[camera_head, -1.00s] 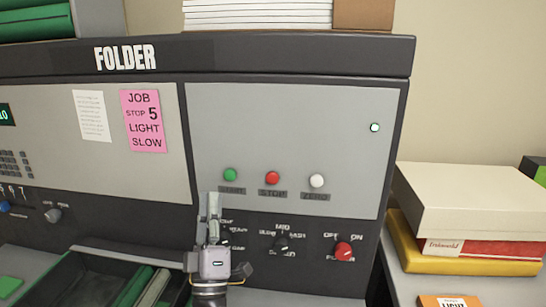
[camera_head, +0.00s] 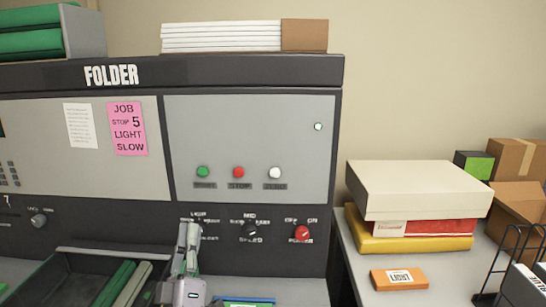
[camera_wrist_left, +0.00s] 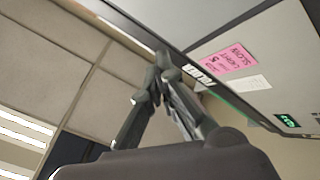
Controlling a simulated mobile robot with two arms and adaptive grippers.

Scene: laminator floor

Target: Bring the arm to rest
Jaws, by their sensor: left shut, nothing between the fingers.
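My left gripper (camera_head: 189,243) is in front of the folder machine (camera_head: 255,85), low in the head view, pointing up. Its fingers are shut with nothing between them. They cover part of the left knob's label on the dark lower panel. In the left wrist view the fingertips (camera_wrist_left: 163,62) meet, with the tilted folder machine and its pink note (camera_wrist_left: 229,58) beyond them. My right gripper is not in view.
The panel has green (camera_head: 203,172), red (camera_head: 238,172) and white (camera_head: 275,172) buttons and a red power knob (camera_head: 302,233). An open dark tray (camera_head: 75,262) lies at lower left. Boxes (camera_head: 418,187) and an orange packet (camera_head: 399,279) stand on the right table. A wire rack (camera_head: 512,265) is at far right.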

